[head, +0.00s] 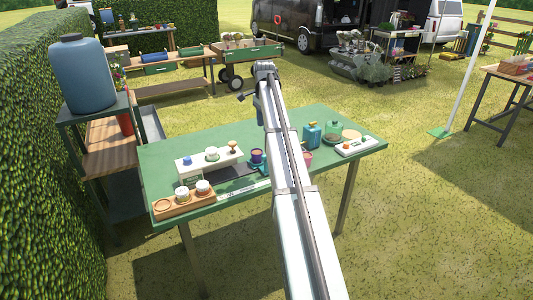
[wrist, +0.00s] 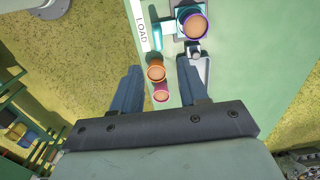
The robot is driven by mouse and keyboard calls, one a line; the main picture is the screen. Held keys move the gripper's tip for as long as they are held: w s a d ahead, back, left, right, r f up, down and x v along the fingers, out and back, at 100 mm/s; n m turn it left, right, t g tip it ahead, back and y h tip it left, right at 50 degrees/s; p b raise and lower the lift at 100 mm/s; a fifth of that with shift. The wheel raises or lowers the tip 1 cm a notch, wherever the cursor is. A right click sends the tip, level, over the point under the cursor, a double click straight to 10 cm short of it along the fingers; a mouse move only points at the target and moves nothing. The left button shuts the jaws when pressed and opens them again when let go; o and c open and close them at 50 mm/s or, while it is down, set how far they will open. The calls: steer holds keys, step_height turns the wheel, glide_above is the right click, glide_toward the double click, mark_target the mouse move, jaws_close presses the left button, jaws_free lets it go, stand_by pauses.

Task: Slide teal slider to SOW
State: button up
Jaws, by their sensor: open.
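In the wrist view, a teal piece (wrist: 183,14) surrounds a brown-topped pot at the top. A teal bar (wrist: 158,36) stands to its left, beside a white strip (wrist: 143,25) reading LOAD. I cannot tell whether bar and ring are one slider. No SOW mark is readable. My gripper (wrist: 158,70) is open, its two dark fingers apart. An orange pot (wrist: 155,72) and a pink pot (wrist: 161,94) show between the fingers; I see no contact. The teal parts lie beyond the fingertips. In the head view, my arm hides part of the table's middle.
The green table (head: 165,155) holds a wooden tray (head: 170,212) with white cups, a white box (head: 190,168) with knobs, and a blue-teal container (head: 312,133). A white panel (head: 357,147) sits at the right. A shelf with a large blue jug (head: 82,75) stands left.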

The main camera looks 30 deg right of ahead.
steer(key=f, duration=1.3)
steer(key=shift+s+d+f, duration=0.25)
steer(key=shift+d+f, duration=0.15)
steer(key=shift+c, duration=0.2)
jaws_close()
